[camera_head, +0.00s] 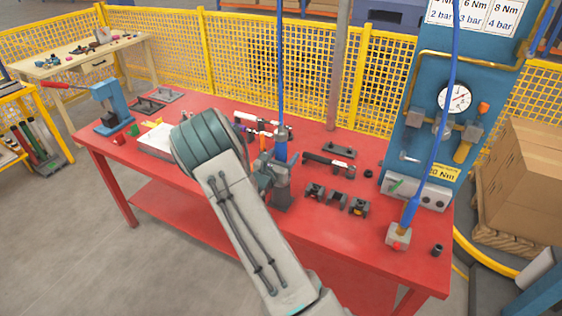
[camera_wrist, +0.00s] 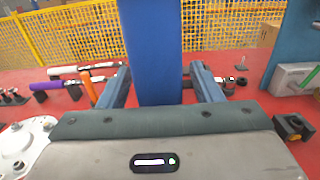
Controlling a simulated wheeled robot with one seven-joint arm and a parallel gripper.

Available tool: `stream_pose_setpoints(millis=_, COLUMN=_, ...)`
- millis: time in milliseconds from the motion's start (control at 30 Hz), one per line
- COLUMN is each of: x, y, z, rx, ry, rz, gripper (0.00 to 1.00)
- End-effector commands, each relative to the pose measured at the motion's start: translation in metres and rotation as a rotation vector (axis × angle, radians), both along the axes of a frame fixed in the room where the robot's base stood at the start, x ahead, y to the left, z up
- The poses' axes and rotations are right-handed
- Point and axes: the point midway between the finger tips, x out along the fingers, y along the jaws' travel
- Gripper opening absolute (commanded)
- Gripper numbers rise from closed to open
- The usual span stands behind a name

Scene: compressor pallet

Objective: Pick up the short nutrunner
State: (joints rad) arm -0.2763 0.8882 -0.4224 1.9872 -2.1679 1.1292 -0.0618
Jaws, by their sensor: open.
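A blue upright tool (camera_head: 281,150), which looks like the short nutrunner, stands in a grey holder (camera_head: 283,192) on the red table, with a blue hose above it. My gripper (camera_head: 272,166) is at this tool, partly hidden by my own wrist. In the wrist view, the blue body (camera_wrist: 152,35) rises between the two fingers of my gripper (camera_wrist: 162,78). The fingers are open, one on each side, with a narrow gap visible at both. The lower part of the tool is hidden behind my gripper's palm.
Tools with coloured bands (camera_head: 262,130) lie behind the holder. A black-and-red tool (camera_head: 330,161) and several dark blocks (camera_head: 336,201) lie to its right. A second blue-hosed tool (camera_head: 410,212) stands in a grey block (camera_head: 398,237). A gauge panel (camera_head: 425,55) rises at right.

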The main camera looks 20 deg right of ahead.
Motion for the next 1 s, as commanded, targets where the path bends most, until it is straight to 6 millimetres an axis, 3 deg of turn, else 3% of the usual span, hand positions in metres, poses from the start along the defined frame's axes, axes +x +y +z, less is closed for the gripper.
stream_pose_setpoints(millis=200, x=0.001, y=-0.001, z=0.0, rx=0.0, ry=0.0, rz=0.001, gripper=0.59)
stream_pose_setpoints(millis=433, x=0.001, y=0.0, z=0.0, rx=0.0, ry=0.0, rz=0.0, gripper=0.0)
stream_pose_setpoints(millis=1000, x=0.001, y=-0.001, z=0.013, rx=-0.002, ry=-0.007, rz=0.0, gripper=0.0)
